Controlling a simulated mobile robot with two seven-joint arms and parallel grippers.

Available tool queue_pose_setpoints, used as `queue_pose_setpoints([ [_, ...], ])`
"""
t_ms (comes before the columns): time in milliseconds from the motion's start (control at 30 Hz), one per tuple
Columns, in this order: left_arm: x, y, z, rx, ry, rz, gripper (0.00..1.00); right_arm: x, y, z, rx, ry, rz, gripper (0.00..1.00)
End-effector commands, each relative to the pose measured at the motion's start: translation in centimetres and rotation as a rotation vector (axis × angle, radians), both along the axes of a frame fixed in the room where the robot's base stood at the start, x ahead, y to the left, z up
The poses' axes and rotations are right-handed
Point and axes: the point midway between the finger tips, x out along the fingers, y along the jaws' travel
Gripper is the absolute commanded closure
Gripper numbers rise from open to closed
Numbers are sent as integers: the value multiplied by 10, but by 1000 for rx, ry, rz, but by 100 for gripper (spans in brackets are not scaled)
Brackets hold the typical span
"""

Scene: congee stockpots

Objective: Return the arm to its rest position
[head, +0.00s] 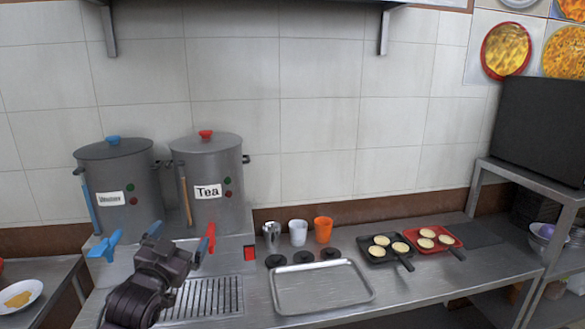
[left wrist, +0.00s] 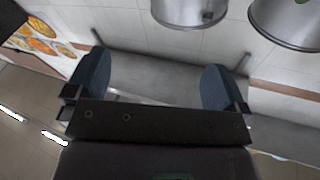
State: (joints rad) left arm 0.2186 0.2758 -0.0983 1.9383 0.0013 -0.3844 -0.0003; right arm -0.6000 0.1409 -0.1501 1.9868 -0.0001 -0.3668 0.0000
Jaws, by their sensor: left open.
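My left gripper (head: 174,243) is in front of the two stockpots in the head view, above the metal counter. In the left wrist view its two dark blue fingers (left wrist: 155,84) are spread wide, with nothing between them. The grey stockpot with a blue knob (head: 112,185) stands at left. The stockpot labelled Tea (head: 207,190), with a red knob, stands to its right. A blue tap lever (head: 104,246) and a red tap lever (head: 210,238) show on either side of my gripper. My right gripper is not in view.
A drip grate (head: 208,296) lies beside my arm. An empty metal tray (head: 320,287) lies to the right. Metal, white (head: 298,232) and orange (head: 323,229) cups stand behind it. Black (head: 385,248) and red (head: 433,239) pans hold round cakes. A shelf (head: 530,178) stands far right.

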Motion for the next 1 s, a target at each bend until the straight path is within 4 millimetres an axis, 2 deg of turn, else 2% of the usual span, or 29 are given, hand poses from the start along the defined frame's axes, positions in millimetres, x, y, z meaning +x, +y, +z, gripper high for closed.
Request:
queue_pose_setpoints([
  [33, -14, 2, -29, -12, 45, 6, 0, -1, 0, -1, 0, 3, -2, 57],
  [200, -59, 9, -107, -47, 180, 30, 0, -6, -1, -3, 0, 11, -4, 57],
  [367, -112, 16, -176, -81, 319, 64, 0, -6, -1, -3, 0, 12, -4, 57],
  [600, -205, 27, -267, -127, 534, 130, 0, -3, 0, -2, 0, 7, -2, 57],
  [700, -243, 31, -295, -142, 611, 160, 0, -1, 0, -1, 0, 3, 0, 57],
  [800, -273, 35, -314, -150, 668, 183, 0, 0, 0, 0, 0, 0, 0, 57],
  [900, -292, 39, -325, -151, 705, 198, 0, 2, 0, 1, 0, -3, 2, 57],
  [1000, -301, 40, -330, -151, 721, 204, 0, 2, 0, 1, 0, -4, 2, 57],
])
